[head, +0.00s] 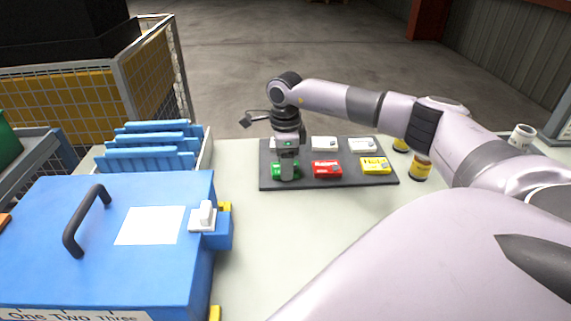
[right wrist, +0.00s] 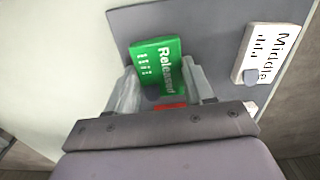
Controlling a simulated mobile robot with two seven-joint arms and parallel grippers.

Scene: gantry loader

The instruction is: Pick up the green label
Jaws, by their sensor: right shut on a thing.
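The green label (head: 278,172) lies at the front left of the dark board (head: 345,182). In the right wrist view the green label (right wrist: 156,62) shows the word "Released" and a small dark knob. My right gripper (head: 287,178) points down over it, and its two fingers are on either side of the label in the wrist view (right wrist: 160,88). The right gripper is shut on the green label, which still appears at the board's level. My left gripper is not in view.
A red label (head: 327,169) and a yellow label (head: 375,165) lie to the right, white labels (head: 324,144) behind. A blue box (head: 150,190) with a black handle stands left. Yellow-labelled cans (head: 420,168) stand right of the board.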

